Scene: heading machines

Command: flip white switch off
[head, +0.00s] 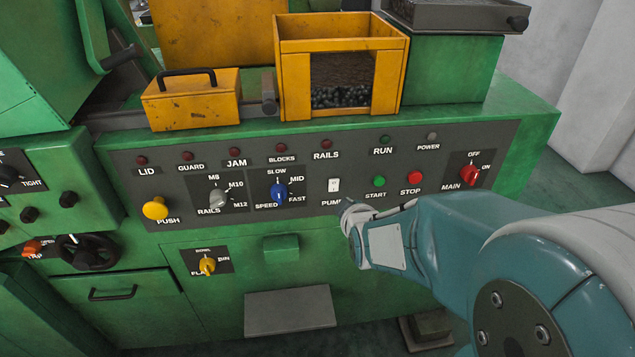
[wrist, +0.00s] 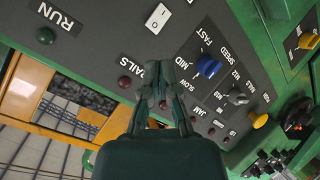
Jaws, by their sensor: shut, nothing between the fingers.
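The white switch (head: 334,184) is a small rocker above the PUMP label on the dark grey control panel (head: 238,165). It also shows near the top of the wrist view (wrist: 158,18), with small dark marks on its face; which side is pressed I cannot tell. My gripper (wrist: 157,66) is shut and empty, its fingertips pointing towards the switch in the wrist view, with a visible gap in the picture. Whether they touch the panel I cannot tell. In the head view my arm's end is just below and right of the switch, and my fingers are mostly hidden.
The green START button (head: 379,181), red STOP button (head: 415,178) and red MAIN knob (head: 469,175) are right of the switch. The blue speed knob (head: 279,193) is to its left. A yellow bin (head: 293,85) with small dark parts stands above the panel.

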